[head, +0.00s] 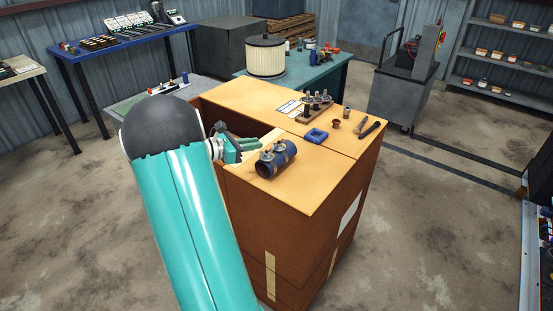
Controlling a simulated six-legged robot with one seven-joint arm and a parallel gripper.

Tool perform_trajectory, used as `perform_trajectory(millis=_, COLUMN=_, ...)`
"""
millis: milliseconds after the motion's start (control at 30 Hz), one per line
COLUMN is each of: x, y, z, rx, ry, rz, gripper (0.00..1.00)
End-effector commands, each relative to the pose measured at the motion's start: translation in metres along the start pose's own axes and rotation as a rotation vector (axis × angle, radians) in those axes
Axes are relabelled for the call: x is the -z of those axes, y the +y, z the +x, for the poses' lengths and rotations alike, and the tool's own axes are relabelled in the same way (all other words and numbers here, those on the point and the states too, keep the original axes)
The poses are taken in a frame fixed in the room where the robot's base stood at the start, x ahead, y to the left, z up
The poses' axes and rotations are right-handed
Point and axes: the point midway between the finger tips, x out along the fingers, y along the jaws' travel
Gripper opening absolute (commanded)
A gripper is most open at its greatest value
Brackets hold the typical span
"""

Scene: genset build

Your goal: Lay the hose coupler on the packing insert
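The hose coupler (277,160) looks like a short dark blue cylinder with metal clamp bands. It lies on its side on top of a large cardboard box (315,190), near its front edge. My gripper (250,148), teal at its body, is just left of the coupler and points towards it. The fingertips blend with pale yellowish pieces beside the coupler, so I cannot tell their spread or whether they touch it. I cannot pick out the packing insert with certainty; the pale surface by the gripper may be part of it. My arm hides the left of the box.
On the box top are a blue square ring (315,136), a rack with several metal parts (315,107), a small brown cup (336,125) and pliers (369,129). A teal table (335,75) with a large filter (265,56) stands behind. The box top's front right is clear.

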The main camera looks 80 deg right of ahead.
Motion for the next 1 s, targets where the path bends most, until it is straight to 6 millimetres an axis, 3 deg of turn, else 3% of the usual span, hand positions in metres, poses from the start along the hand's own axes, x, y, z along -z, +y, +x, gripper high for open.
perform_trajectory(millis=267, x=0.003, y=-0.001, z=0.025, rx=0.002, ry=0.002, rz=-0.001, gripper=0.14)
perform_trajectory(millis=533, x=0.011, y=-0.001, z=0.064, rx=0.004, ry=0.006, rz=-0.001, gripper=0.14)
perform_trajectory(millis=800, x=0.009, y=0.000, z=0.067, rx=0.000, ry=0.004, rz=0.000, gripper=0.14)
perform_trajectory(millis=900, x=0.009, y=0.000, z=0.067, rx=0.000, ry=0.003, rz=0.000, gripper=0.00)
perform_trajectory(millis=1000, x=0.009, y=0.000, z=0.067, rx=0.000, ry=0.003, rz=0.001, gripper=0.00)
